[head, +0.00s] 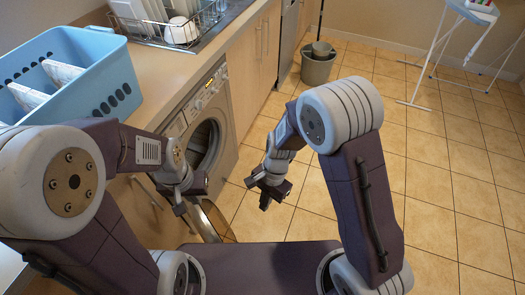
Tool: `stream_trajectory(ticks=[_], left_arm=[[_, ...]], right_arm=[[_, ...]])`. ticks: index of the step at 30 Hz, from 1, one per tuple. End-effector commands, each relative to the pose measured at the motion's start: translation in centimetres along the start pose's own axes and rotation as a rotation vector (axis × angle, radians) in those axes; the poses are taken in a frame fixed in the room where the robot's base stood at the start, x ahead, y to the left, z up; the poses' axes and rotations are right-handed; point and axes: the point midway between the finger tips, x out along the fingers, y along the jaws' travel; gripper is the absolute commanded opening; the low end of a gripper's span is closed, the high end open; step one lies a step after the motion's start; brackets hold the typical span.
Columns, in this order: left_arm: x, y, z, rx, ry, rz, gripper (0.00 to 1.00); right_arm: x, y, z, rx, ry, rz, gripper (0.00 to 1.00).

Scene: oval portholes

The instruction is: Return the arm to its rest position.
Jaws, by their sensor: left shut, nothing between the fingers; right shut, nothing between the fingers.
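My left gripper (190,200) is at the left of centre, low in front of the washing machine (216,108). It is shut and I see nothing in it. My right gripper (268,197) hangs over the tiled floor near the middle, shut and empty, pointing down. The machine's round porthole (205,146) is behind my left gripper and partly hidden by it. A round door (214,222) shows just below my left gripper; I cannot tell whether they touch.
A blue basket (112,68) with white items stands on the counter (160,82) at the left. A dish rack (200,22) is behind it. A grey bucket (317,66) and a drying rack (436,48) stand farther back. The tiled floor (440,165) at right is clear.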

Motion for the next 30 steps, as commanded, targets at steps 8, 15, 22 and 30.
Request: stream_trajectory(ticks=[8,15,22,30], left_arm=[[-2.3,0.0,-0.2,0.0,0.0,0.0,0.0],[-11.1,0.2,-1.2,0.0,0.001,0.0,0.0],[-11.8,0.2,-1.2,0.0,0.0,0.0,0.0],[-11.8,0.2,-1.2,0.0,0.0,0.0,0.0]], right_arm=[[-3.7,-0.3,-0.9,0.04,0.015,-0.043,0.0],[-21.2,5.9,-4.3,0.019,0.199,-0.172,0.0],[-22.2,13.6,-3.9,-0.555,0.319,0.003,0.0],[-22.2,13.6,-4.1,-0.705,0.328,0.032,0.0]])
